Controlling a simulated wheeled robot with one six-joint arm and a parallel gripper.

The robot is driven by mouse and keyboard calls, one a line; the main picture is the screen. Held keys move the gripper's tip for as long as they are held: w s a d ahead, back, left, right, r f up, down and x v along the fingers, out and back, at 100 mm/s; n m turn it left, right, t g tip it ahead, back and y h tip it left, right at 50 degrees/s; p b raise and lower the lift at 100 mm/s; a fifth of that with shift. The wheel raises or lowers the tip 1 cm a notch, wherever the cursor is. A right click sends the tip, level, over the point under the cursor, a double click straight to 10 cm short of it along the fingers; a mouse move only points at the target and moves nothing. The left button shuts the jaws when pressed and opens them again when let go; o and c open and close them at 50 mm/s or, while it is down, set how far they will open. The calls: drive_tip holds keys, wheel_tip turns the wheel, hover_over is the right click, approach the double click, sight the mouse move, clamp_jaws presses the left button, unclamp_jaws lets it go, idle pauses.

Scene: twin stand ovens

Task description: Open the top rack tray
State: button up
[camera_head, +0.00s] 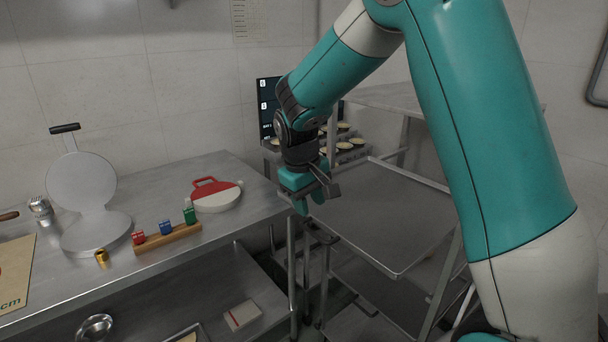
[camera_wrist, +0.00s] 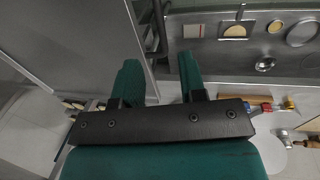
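A flat grey metal tray (camera_head: 385,215) with a raised rim lies level in the rack, right of the counter. I cannot tell how far it is pulled out. My gripper (camera_head: 311,200) points down at the tray's left front edge, near the rack's upright posts. In the wrist view my gripper (camera_wrist: 160,72) has its two teal fingers apart with nothing held between them. A broad grey metal sheet (camera_wrist: 75,45), probably the tray, lies left of the fingers there. Whether a finger touches the tray rim is unclear. My arm hides part of the rack.
A steel counter (camera_head: 225,225) at left holds a round press (camera_head: 85,190), a wooden block (camera_head: 168,238) with coloured pieces, and a red-and-white round item (camera_head: 215,195). Several small pale cups (camera_head: 345,146) stand behind my gripper. A lower shelf holds a bowl (camera_head: 95,327).

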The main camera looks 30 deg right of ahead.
wheel_tip(320, 180, up, 9)
drive_tip(key=a, duration=0.1)
drive_tip(key=shift+a+b, duration=0.35)
drive_tip(key=shift+b, duration=0.05)
drive_tip(key=shift+s, duration=0.15)
drive_tip(key=s+a+f+n+y, duration=0.1)
drive_tip(key=s+a+n+y, duration=0.1)
drive_tip(key=s+a, duration=0.3)
drive_tip(key=s+a+f+n+y, duration=0.1)
drive_tip(key=s+a+y, duration=0.1)
drive_tip(key=s+a, duration=0.4)
drive_tip(key=s+a+n+y+b, duration=0.1)
drive_tip(key=s+a, duration=0.4)
drive_tip(key=s, duration=0.9)
drive_tip(key=shift+a+f+n+y, duration=0.15)
drive_tip(key=shift+f+n+y, duration=0.25)
drive_tip(key=shift+n+y, duration=0.3)
drive_tip(key=shift+w, duration=0.1)
